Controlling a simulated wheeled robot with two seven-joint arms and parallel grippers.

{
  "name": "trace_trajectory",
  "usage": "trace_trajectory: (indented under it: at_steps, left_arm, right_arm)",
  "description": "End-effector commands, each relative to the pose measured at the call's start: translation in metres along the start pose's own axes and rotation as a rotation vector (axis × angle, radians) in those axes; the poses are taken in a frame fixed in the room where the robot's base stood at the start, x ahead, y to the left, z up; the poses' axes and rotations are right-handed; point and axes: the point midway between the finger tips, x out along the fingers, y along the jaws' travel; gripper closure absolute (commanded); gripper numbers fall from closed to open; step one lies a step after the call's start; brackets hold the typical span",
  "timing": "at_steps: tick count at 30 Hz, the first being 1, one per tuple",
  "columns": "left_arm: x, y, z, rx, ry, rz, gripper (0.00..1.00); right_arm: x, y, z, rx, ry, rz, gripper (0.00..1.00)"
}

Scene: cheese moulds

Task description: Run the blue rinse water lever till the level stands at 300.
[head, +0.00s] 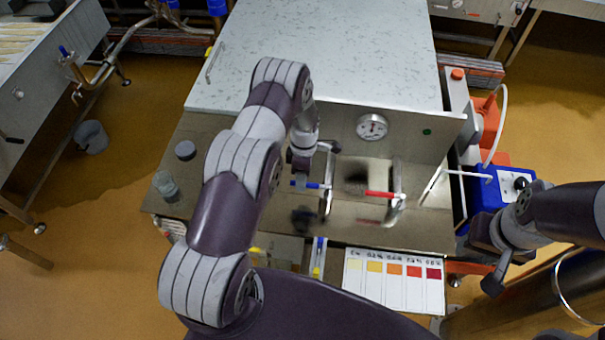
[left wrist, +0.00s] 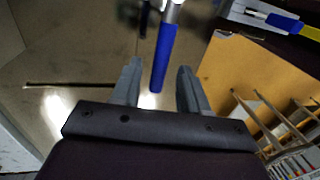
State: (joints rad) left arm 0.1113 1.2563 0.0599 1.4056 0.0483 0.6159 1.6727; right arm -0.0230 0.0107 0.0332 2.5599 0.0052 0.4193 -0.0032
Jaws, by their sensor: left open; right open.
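The blue lever (head: 314,185) sticks out from a metal pipe on the front of the steel unit, left of a red lever (head: 380,194). My left gripper (head: 299,180) is at the blue lever, partly hidden by my own arm in the head view. In the left wrist view the blue lever (left wrist: 163,58) reaches down between the two spread fingers of my left gripper (left wrist: 158,80), with gaps at its sides. My right gripper (head: 490,275) is at the right, away from both levers, and its fingers are hard to make out. I cannot read any water level.
A round dial (head: 372,126) sits on the upright panel above the levers. A colour chart (head: 395,281) lies at the front edge. A glass beaker (head: 166,185) stands at the left. A blue box (head: 500,187) with a white hose stands at the right.

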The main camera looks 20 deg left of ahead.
Motion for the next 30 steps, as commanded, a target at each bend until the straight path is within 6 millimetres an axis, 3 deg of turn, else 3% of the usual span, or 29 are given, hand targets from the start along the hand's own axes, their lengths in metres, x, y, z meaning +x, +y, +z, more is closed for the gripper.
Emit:
trace_trajectory:
  at_steps: [10, 11, 14, 15, 30]
  left_arm:
    - [0.0072, 0.0004, 0.0002, 0.001, 0.000, 0.002, 0.56]
    - [0.0072, 0.0004, 0.0002, 0.001, 0.000, 0.002, 0.62]
    - [0.0070, 0.0004, 0.0002, 0.001, 0.000, 0.001, 0.95]
    - [0.0070, 0.0003, 0.0001, 0.002, 0.000, 0.001, 1.00]
    - [0.0092, -0.0070, -0.0006, -0.094, -0.019, 0.000, 1.00]
  right_arm:
    - [-0.0017, 0.0000, -0.0001, 0.000, 0.000, 0.000, 0.56]
    - [-0.0017, 0.0000, -0.0001, 0.000, 0.000, 0.000, 0.56]
    - [-0.0017, 0.0000, -0.0001, 0.000, 0.000, 0.000, 0.56]
    - [-0.0017, 0.0000, -0.0001, 0.000, 0.000, 0.000, 0.56]
    - [0.0029, 0.0000, 0.0004, 0.000, 0.000, 0.000, 0.56]
